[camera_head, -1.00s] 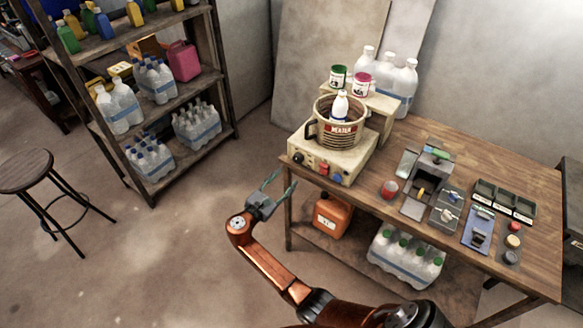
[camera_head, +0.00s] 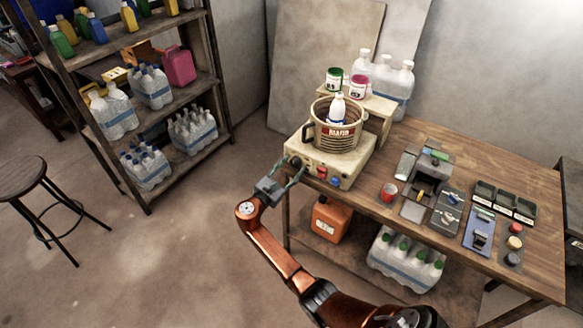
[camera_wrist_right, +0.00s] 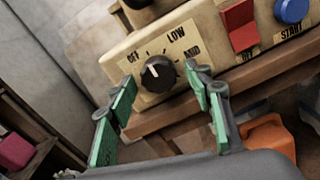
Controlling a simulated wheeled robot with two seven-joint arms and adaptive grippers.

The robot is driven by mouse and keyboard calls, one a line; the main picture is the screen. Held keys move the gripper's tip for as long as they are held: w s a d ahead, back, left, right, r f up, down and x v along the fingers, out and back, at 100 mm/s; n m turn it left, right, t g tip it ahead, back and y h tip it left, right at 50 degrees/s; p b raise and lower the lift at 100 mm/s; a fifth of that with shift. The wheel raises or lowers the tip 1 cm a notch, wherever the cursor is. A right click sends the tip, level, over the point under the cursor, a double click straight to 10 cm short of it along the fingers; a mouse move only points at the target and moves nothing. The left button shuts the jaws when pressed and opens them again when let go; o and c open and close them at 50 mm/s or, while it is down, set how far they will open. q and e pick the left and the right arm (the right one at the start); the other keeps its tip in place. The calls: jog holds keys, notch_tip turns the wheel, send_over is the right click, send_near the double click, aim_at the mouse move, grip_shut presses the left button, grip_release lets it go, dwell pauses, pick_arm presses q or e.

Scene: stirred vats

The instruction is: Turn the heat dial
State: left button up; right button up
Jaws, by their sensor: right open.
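The heat dial (camera_wrist_right: 158,74) is a black round knob with a white pointer line on the front of the cream heater box (camera_head: 345,170). In the right wrist view its label reads OFF, LOW and MID around it, and the pointer leans up and left, between OFF and LOW. My right gripper (camera_head: 286,173) is at the left front of the box. In the wrist view its green-padded fingers (camera_wrist_right: 164,84) are spread to either side of the dial, apart from each other with nothing between them but the knob beyond. I cannot tell whether they touch it. My left gripper is out of view.
A red switch (camera_wrist_right: 239,25) and a blue START button (camera_wrist_right: 291,10) sit right of the dial. A pot (camera_head: 334,135) holding a white bottle stands on the heater. An orange jug (camera_head: 331,219) is on the lower shelf.

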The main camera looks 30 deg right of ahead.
jog(key=shift+c, duration=0.6)
jog(key=c, duration=0.9)
jog(key=shift+a, duration=0.2)
jog(key=shift+c, duration=0.7)
jog(key=shift+d, duration=0.15)
